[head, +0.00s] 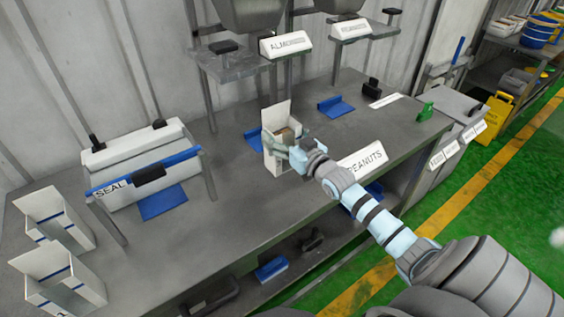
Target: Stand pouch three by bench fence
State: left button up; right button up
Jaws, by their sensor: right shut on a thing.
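An open-topped white pouch (274,117) with a tall back panel and brownish contents stands upright at the middle of the grey bench (240,205). My right gripper (292,150) reaches in from the right and is shut on this pouch's near right side. The fingers partly hide that side, and I cannot tell whether the pouch's base touches the bench. Two similar pouches stand at the left end, one behind (60,219) and one in front (62,280). I cannot make out a bench fence for certain. My left gripper is not in view.
A sealer (140,160) marked SEAL stands left of the held pouch, with bare bench between. Blue pads (335,107) lie behind. A PEANUTS sign (362,163) is at the front edge, near my right arm. Drums on stands (235,65) rise at the back.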

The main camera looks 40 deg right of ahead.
notch_tip(320, 180, down, 6)
jog(key=b, duration=0.4)
jog(key=shift+r, duration=0.15)
jog(key=o, duration=2)
jog(key=shift+c, duration=0.2)
